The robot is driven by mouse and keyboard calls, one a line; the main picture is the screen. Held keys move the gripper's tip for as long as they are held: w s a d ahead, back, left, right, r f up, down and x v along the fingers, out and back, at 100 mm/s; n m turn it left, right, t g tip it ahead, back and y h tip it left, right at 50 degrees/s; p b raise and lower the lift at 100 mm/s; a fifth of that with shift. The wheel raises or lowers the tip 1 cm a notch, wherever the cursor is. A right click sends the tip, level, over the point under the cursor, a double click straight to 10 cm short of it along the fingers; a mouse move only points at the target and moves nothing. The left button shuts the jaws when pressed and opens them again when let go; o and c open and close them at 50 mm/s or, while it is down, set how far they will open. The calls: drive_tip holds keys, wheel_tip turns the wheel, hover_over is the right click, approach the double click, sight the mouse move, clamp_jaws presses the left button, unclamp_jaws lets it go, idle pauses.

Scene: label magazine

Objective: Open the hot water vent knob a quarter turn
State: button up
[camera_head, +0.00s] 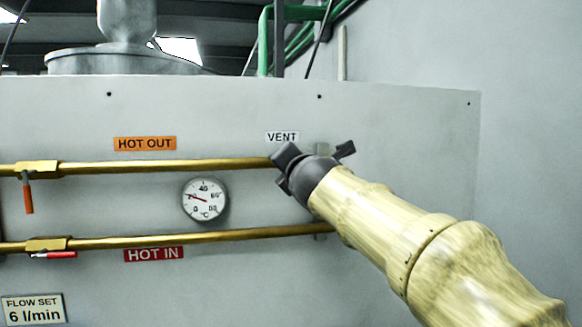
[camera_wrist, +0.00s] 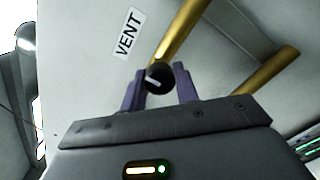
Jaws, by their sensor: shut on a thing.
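The vent knob (camera_wrist: 159,78) is a round black knob with a pale mark on its face, seen in the wrist view between the two fingers of my gripper (camera_wrist: 159,86). The fingers are shut on the knob from both sides. The VENT label (camera_wrist: 129,33) is white and is on the panel beside the knob. The knob is hidden behind the gripper there.
The grey panel (camera_head: 400,120) carries an orange HOT OUT label (camera_head: 145,143), a round gauge (camera_head: 205,199) and a red HOT IN label (camera_head: 154,254). A lower brass pipe (camera_head: 200,238) runs below. The panel right of the gripper is bare.

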drive_tip(key=shift+m, duration=0.3)
drive_tip(key=m, duration=0.3)
drive_tip(key=shift+m, duration=0.3)
drive_tip(key=m, duration=0.3)
drive_tip(key=shift+f+m, duration=0.1)
drive_tip(key=shift+m, duration=0.2)
drive_tip(key=m+b, duration=0.1)
drive_tip(key=m, duration=0.2)
drive_tip(key=shift+m, duration=0.3)
drive_tip(key=shift+m+g+b, duration=0.3)
drive_tip(key=shift+m+b, duration=0.25)
drive_tip(key=shift+m, duration=1.25)
drive_tip(key=o, duration=1)
drive_tip(key=shift+c, duration=0.2)
